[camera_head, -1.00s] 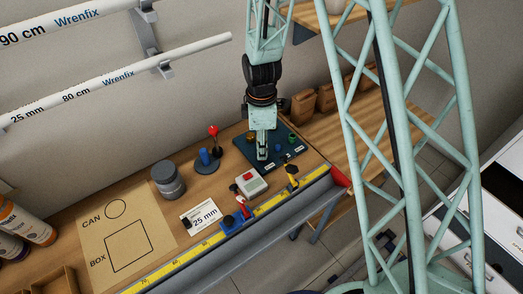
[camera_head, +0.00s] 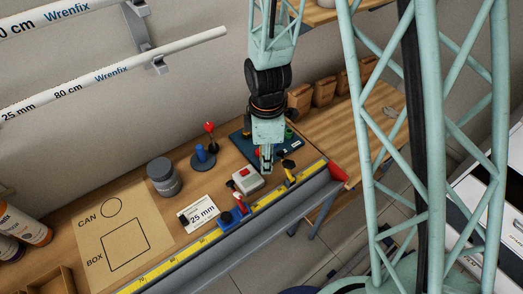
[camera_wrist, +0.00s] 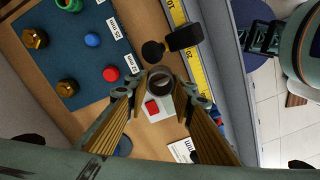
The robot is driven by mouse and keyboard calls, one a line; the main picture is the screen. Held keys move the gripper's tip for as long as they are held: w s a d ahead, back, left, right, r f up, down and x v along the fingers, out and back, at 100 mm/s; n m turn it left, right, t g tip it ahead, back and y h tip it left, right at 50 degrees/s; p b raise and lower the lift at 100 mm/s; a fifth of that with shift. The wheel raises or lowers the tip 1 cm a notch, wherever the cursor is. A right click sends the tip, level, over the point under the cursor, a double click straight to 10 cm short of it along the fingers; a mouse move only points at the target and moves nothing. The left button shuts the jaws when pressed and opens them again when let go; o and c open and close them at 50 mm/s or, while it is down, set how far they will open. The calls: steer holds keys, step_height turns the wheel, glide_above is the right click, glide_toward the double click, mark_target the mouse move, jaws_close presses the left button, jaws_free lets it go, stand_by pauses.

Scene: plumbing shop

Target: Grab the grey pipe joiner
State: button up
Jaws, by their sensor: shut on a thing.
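The grey pipe joiner (camera_wrist: 160,86) is a short dark ring seen end-on in the wrist view. My gripper (camera_wrist: 161,90) is shut on it, with one finger at each side. In the head view my gripper (camera_head: 266,166) points down in front of the dark blue mat and behind the yellow ruler. The joiner is too small to make out clearly there. The wrist view shows it over a white box with a red button (camera_wrist: 153,107), apart from the bench top.
The blue mat (camera_wrist: 85,85) holds brass fittings and blue, red and green pieces. A yellow-ruled rail (camera_head: 200,246) with stops runs along the front edge. A red-handled tool (camera_head: 204,158) and grey can (camera_head: 163,178) stand left. The CAN/BOX board (camera_head: 150,225) is clear.

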steer(key=s+d, duration=0.1)
steer(key=s, duration=0.5)
steer(key=shift+r, duration=0.25)
steer(key=shift+d, duration=0.1)
